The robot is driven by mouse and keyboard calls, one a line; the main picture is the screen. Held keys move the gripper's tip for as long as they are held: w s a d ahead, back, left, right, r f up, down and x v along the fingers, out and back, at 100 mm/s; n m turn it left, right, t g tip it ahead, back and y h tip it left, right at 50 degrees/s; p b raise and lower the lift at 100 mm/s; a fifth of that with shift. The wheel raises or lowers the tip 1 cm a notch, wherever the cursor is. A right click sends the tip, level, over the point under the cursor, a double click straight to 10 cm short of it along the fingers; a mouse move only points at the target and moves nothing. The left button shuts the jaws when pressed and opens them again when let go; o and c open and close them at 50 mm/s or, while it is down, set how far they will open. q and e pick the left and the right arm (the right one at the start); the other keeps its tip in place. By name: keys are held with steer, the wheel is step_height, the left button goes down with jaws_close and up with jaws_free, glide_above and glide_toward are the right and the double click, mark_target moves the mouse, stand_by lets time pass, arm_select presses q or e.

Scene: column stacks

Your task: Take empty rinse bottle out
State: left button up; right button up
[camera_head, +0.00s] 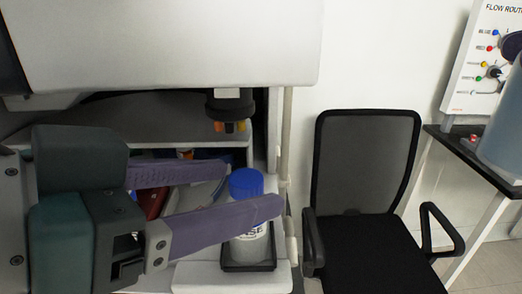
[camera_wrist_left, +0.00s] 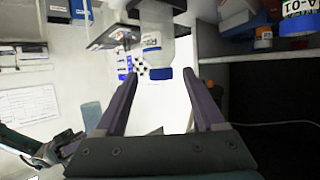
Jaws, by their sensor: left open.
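The rinse bottle (camera_head: 252,248) is pale with a blue cap and a label partly reading "NSE". It stands upright in a small black tray (camera_head: 250,267) at the front of a white instrument. My left gripper (camera_head: 252,187) is open, with two purple fingers reaching in from the left. In the head view the cap shows between the fingers, and the lower finger crosses in front of the bottle's body. In the left wrist view, a blue cap-like piece (camera_wrist_left: 161,74) shows between the fingertips of the gripper (camera_wrist_left: 160,71). I cannot tell whether either finger touches the bottle.
The white instrument housing (camera_head: 170,45) overhangs the bay, with a dark nozzle-like part (camera_head: 230,105) above the bottle. Red and blue items sit behind the fingers. A black office chair (camera_head: 366,190) stands at right, beside a dark table (camera_head: 470,150) with a grey-blue tank (camera_head: 503,125).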

arm_select(q)
steer(key=shift+p+x, duration=0.6)
steer(key=shift+x, duration=2.3)
steer(key=shift+a+f, duration=0.1)
steer(key=shift+c, duration=0.3)
steer(key=c, duration=1)
